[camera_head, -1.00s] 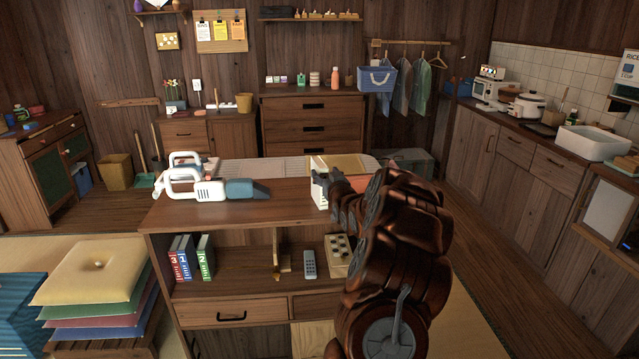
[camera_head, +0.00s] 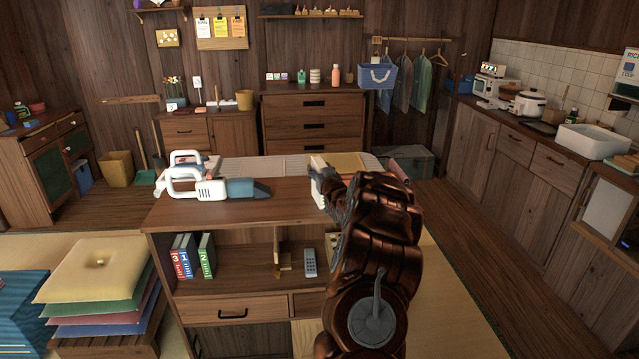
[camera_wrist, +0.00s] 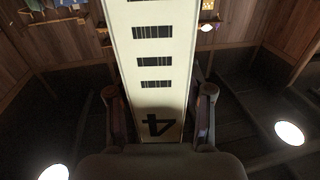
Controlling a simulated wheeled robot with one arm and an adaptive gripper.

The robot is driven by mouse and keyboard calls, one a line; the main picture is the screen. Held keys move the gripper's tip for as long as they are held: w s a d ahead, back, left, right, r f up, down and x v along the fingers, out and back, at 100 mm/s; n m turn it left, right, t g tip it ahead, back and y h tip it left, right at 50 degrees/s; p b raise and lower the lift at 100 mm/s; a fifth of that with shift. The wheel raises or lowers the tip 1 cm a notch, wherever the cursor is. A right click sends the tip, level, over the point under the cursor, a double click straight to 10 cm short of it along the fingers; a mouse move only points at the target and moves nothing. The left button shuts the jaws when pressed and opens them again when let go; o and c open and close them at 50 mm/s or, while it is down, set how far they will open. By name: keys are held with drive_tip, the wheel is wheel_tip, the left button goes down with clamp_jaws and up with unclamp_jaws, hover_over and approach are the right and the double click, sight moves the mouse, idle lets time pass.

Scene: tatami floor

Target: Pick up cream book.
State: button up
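The cream book (camera_wrist: 155,100) fills the middle of the wrist view, its spine toward the camera, with several black barred bands and a black 4 that reads turned. My gripper (camera_wrist: 160,115) has one finger on each side of the spine. A gap shows on the right side; contact on the left is unclear. In the head view my gripper (camera_head: 342,190) is at the right end of the wooden cabinet top (camera_head: 250,208), by a pale block-like thing (camera_head: 317,168). My arm hides much there, and I cannot make out the book clearly.
A white and teal handheld appliance (camera_head: 212,188) lies on the cabinet top to the left. Stacked cushions (camera_head: 95,268) stand at left. Wooden floor is open at right.

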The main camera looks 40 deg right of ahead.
clamp_jaws()
idle(0.4)
